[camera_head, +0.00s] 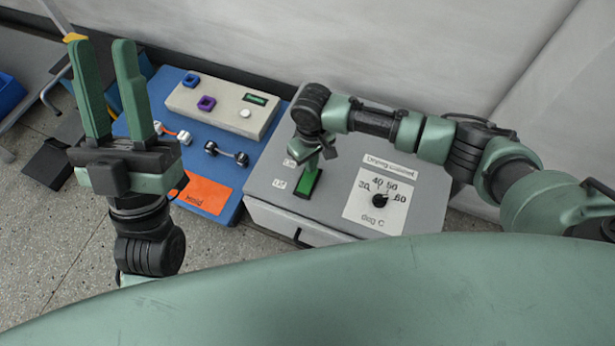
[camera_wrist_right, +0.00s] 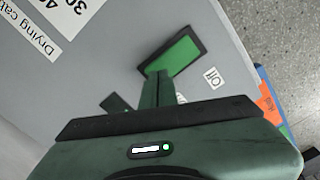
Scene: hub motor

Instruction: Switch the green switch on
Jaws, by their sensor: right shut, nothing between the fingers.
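The green switch (camera_head: 308,184) is a green rocker in a dark frame on top of the grey drying cabinet (camera_head: 262,187). It also shows in the right wrist view (camera_wrist_right: 182,55), with a small label beside it. My right gripper (camera_head: 327,150) is shut and empty, pointing down just above one end of the switch. In the right wrist view its fingertips (camera_wrist_right: 160,75) overlap the near edge of the switch; I cannot tell whether they touch it. My left gripper (camera_head: 106,85) is open and empty, pointing up at the left, away from the cabinet.
A dial (camera_head: 380,200) on a white plate sits right of the switch. Left of the cabinet is a blue board (camera_head: 165,95) with a beige box (camera_head: 222,108), a dark dumbbell-shaped part (camera_head: 226,153) and an orange sheet (camera_head: 205,194). A wall stands behind.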

